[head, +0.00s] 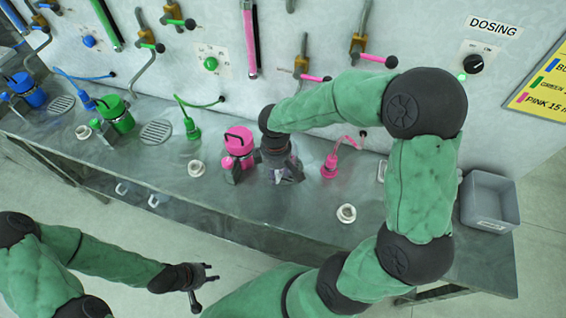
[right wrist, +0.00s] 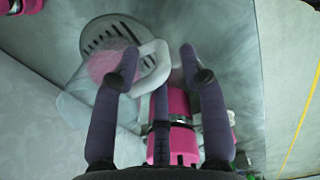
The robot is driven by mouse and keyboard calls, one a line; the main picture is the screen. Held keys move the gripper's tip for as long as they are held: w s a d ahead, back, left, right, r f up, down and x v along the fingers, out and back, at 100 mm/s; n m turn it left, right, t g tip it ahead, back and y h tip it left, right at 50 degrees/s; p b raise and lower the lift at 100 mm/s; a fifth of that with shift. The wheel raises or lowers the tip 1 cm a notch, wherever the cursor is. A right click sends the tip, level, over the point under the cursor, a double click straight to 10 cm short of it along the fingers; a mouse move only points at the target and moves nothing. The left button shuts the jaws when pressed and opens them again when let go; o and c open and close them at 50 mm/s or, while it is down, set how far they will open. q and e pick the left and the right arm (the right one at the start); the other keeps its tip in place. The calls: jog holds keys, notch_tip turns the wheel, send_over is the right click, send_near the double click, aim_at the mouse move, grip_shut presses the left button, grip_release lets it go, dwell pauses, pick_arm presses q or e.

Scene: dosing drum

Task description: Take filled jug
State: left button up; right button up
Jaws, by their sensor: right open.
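The jug (right wrist: 80,100) is clear, with a pink fill and a white handle, and stands over a round drain grate (right wrist: 104,30) in the right wrist view. My right gripper (right wrist: 160,52) is open, with its two fingers on either side of the handle; whether they touch it I cannot tell. In the head view my right gripper (head: 283,170) is low over the bench beside the pink-capped canister (head: 239,142) and hides most of the jug. My left gripper (head: 203,284) is open and empty in front of the bench.
The pink nozzle (head: 330,166) on a hose is right of my right gripper. White rings (head: 346,213) lie on the steel bench (head: 225,200). Green (head: 117,115) and blue (head: 27,90) canisters stand left. A grey bin (head: 489,203) is at the right end.

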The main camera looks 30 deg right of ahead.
jog(key=shift+w+a+f+b, duration=0.1)
jog(key=shift+f+b, duration=0.8)
jog(key=shift+f, duration=1.8)
grip_shut()
